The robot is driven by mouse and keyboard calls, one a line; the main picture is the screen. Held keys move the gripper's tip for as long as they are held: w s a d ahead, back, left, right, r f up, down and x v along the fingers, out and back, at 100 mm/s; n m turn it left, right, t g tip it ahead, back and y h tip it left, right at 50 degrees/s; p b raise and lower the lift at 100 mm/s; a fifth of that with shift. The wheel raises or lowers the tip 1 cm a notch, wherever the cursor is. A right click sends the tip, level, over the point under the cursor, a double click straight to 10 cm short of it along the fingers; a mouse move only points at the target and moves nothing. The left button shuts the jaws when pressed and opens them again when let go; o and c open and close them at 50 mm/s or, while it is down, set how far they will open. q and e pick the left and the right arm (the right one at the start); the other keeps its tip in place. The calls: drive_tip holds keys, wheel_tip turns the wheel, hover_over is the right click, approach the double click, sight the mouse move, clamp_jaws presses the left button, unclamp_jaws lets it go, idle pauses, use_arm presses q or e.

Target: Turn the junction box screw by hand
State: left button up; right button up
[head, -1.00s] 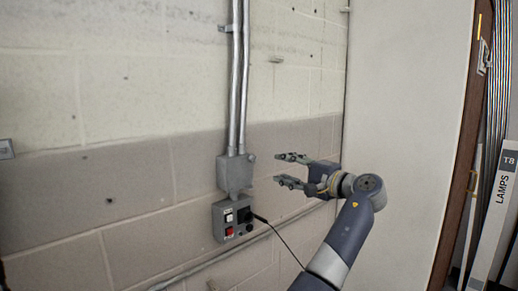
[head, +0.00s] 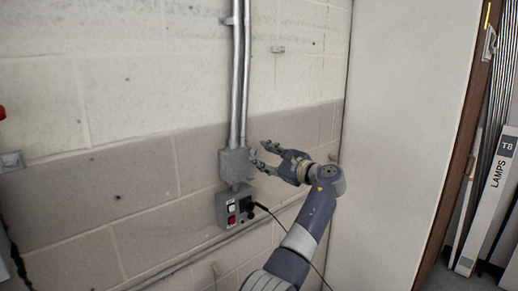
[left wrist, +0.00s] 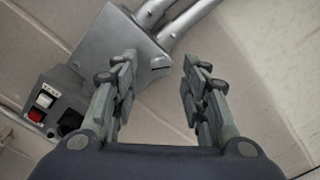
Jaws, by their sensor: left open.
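The grey metal junction box (head: 232,166) is fixed to the wall in the head view, below two conduits. In the left wrist view the junction box (left wrist: 120,45) fills the upper left. A dark slot-like mark, perhaps the screw (left wrist: 160,68), shows on its side between my fingertips. In the head view the screw is too small to make out clearly. My left gripper (head: 263,154) is open and empty, just right of the box with its fingers pointing at it. In the left wrist view its two fingers (left wrist: 158,72) are spread apart. I see no right gripper.
A grey control box (head: 220,212) with red and white buttons and a black cable sits just below the junction box. Conduits (head: 240,80) rise above it, and a pipe runs low along the wall. A pale panel (head: 395,130) stands to the right.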

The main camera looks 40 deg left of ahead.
sight(254, 152)
use_arm(q)
drive_tip(key=shift+w+a+p, duration=0.15)
drive_tip(key=shift+a+p, duration=0.15)
drive_tip(key=shift+a, duration=1)
clamp_jaws()
